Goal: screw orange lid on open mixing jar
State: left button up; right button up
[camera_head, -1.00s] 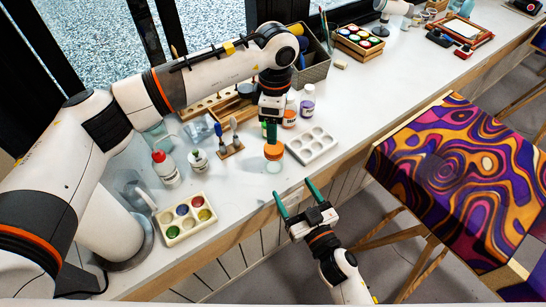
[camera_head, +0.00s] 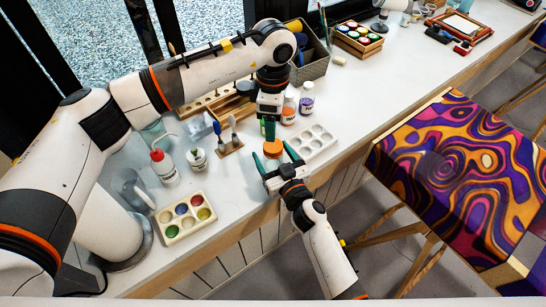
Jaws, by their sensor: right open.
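The orange lid (camera_head: 272,148) sits over the mouth of the clear mixing jar (camera_head: 271,163) near the counter's front edge. My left gripper (camera_head: 270,137) points straight down with its green fingertips at the lid's top. Its fingers are seen edge-on, so whether they grip the lid is unclear. My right gripper (camera_head: 275,157) is open, coming from the front, with one green finger on each side of the jar. I cannot tell whether either finger touches the jar. The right gripper's body hides the jar's lower part.
A white palette (camera_head: 313,142) lies close right of the jar. A tool stand (camera_head: 230,149) and bottles (camera_head: 164,168) are to the left. A paint tray (camera_head: 185,217) is at front left. A patterned table (camera_head: 455,170) stands at right. The counter's right half has clear room.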

grip_shut()
pick_arm(q)
jog(key=n, duration=0.6)
jog(key=shift+n, duration=0.4)
jog(key=n, duration=1.6)
jog(key=shift+n, duration=0.4)
jog(key=n, duration=0.3)
